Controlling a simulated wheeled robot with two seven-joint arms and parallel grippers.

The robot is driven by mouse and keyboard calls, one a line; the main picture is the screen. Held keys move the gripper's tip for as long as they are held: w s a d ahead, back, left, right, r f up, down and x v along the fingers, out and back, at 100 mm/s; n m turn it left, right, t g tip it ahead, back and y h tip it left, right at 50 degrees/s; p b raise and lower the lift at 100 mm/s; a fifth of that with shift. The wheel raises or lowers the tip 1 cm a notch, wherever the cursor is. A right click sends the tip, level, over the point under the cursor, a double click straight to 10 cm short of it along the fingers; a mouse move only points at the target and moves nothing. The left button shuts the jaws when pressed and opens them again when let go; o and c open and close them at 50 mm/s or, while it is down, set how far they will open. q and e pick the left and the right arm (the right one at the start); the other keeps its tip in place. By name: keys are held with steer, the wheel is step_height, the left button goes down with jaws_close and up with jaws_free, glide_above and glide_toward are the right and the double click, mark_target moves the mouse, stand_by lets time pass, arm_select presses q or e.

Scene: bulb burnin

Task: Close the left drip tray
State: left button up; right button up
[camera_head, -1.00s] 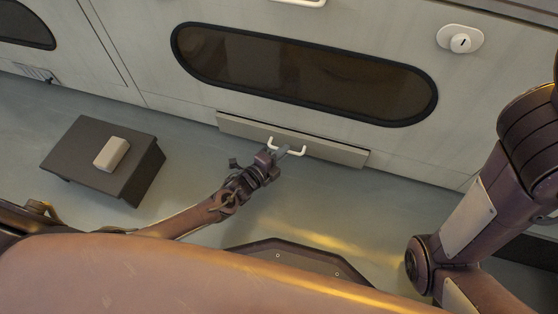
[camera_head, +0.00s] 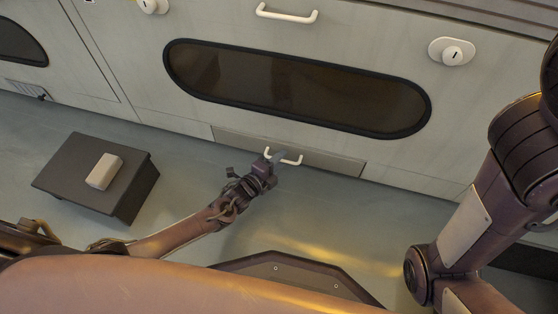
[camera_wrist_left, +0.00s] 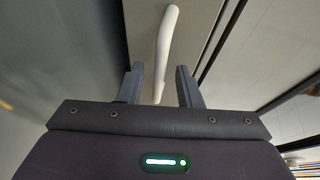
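The left drip tray (camera_head: 335,165) is a long low panel at the foot of the cabinet, below the dark oval window in the head view. Its front looks about level with the cabinet face. It has a white bar handle (camera_head: 291,161), which also shows in the left wrist view (camera_wrist_left: 166,45). My left gripper (camera_head: 277,157) is at the handle's left part. In the wrist view my left gripper (camera_wrist_left: 159,72) is open, its fingers on either side of the handle with gaps. My right arm shows at the right, but its gripper is out of view.
A dark low box (camera_head: 70,165) with a pale block (camera_head: 104,171) on it stands on the floor at the left. The cabinet has a dark oval window (camera_head: 300,90), a higher white handle (camera_head: 287,15) and a white lock (camera_head: 452,52).

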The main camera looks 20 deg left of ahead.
arm_select(q)
steer(key=shift+s, duration=0.1)
steer(key=shift+s+a+r+p, duration=0.15)
steer(key=shift+s+a+p, duration=0.05)
steer(key=shift+s+p, duration=0.2)
steer(key=p+v, duration=0.3)
steer(key=v, duration=0.2)
steer(key=shift+s+a+r, duration=0.1)
steer(key=shift+s+r, duration=0.05)
steer(key=shift+r, duration=0.05)
steer(key=shift+s+a+p, duration=0.25)
steer(key=shift+s+p, duration=0.15)
steer(key=shift+s, duration=0.15)
